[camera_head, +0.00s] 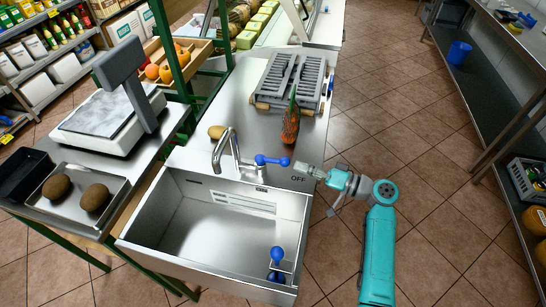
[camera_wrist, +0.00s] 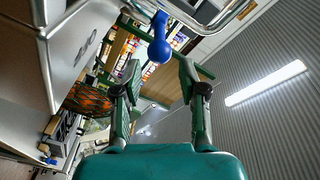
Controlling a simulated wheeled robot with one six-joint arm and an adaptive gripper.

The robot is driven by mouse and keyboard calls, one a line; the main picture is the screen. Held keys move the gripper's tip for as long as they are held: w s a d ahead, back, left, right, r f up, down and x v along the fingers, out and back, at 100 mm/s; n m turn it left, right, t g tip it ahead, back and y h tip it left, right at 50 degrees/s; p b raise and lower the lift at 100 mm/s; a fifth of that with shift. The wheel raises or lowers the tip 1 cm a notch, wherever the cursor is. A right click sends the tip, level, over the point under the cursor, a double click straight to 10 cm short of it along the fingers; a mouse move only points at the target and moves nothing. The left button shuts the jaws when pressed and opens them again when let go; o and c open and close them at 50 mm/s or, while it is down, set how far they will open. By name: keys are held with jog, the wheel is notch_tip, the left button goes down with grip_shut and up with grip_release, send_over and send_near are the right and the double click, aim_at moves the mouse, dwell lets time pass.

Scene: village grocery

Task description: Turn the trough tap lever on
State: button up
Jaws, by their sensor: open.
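The trough tap (camera_head: 225,150) is a curved metal spout at the back edge of the steel trough (camera_head: 130,235). Its blue lever (camera_head: 272,160) lies sideways, its ball end pointing right toward my gripper (camera_head: 306,170). The word OFF shows on the counter by the ball end. In the wrist view, the blue lever (camera_wrist: 160,48) hangs ahead, in line with the gap between the fingers of my gripper (camera_wrist: 160,72). My gripper is open and empty. I cannot tell whether a finger touches the lever.
A second blue lever (camera_head: 277,256) is at the trough's front right. A pineapple (camera_head: 290,125), a potato-like item (camera_head: 216,132) and a grey crate (camera_head: 290,80) are on the counter behind. A scale (camera_head: 100,118) stands left. Tiled floor is free at right.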

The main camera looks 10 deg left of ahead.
aim_at(272, 160)
jog(key=x, duration=0.8)
jog(key=shift+w+a, duration=0.1)
jog(key=shift+a, duration=0.2)
grip_shut()
